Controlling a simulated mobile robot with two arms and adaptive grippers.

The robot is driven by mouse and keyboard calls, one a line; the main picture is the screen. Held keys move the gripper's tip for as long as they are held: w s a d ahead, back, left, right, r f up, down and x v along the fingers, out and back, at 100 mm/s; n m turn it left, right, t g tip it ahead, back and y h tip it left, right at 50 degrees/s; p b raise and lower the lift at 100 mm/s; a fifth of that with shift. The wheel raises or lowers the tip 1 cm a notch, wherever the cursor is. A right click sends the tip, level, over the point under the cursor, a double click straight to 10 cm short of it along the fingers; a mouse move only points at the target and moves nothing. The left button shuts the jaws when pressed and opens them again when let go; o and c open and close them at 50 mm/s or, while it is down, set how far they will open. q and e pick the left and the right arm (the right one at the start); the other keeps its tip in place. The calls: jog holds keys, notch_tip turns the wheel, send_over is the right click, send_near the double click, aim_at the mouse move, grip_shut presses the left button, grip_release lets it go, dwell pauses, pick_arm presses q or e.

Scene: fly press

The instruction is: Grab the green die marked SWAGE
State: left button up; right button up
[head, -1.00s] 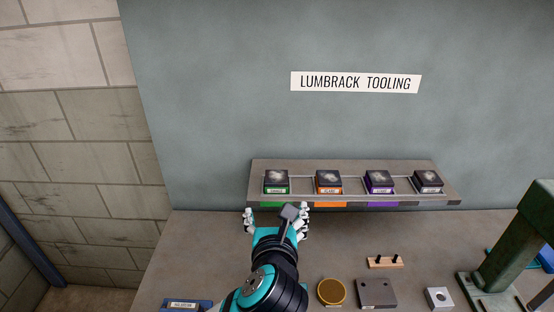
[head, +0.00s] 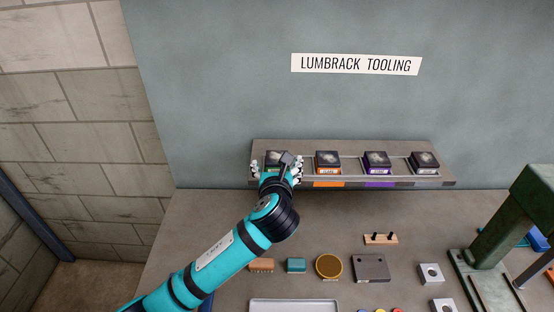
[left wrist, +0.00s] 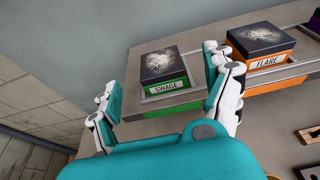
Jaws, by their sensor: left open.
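The green die marked SWAGE (left wrist: 163,73) sits in the leftmost place on the wall shelf, with a dark top and a green front bearing a white label. In the head view the die (head: 276,156) is partly hidden behind my left gripper (head: 276,171). In the left wrist view my left gripper (left wrist: 163,95) is open, its two fingers apart on either side of the die's front, with the die beyond the fingertips. I cannot tell whether either finger touches it. My right gripper is not in view.
The orange FLARE die (left wrist: 261,47) stands just right on the same shelf (head: 350,148), then a purple die (head: 377,162) and a grey die (head: 425,162). A thin rail runs along them. The bench below holds a brass disc (head: 329,266), a steel block (head: 370,268) and a green press (head: 510,232).

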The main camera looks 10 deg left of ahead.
aim_at(277, 160)
pick_arm(q)
jog(key=p+x, duration=0.1)
jog(key=x, duration=0.2)
jog(key=shift+w+a+f, duration=0.1)
jog(key=shift+w+f, duration=0.05)
jog(key=shift+w, duration=0.1)
jog(key=shift+w+f, duration=0.25)
jog(key=shift+w, duration=0.2)
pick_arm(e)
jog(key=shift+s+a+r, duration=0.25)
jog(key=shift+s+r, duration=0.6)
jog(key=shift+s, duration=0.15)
pick_arm(q)
jog(key=shift+a, duration=0.1)
jog(key=c, duration=1.1)
grip_shut()
jog(key=shift+r, duration=0.15)
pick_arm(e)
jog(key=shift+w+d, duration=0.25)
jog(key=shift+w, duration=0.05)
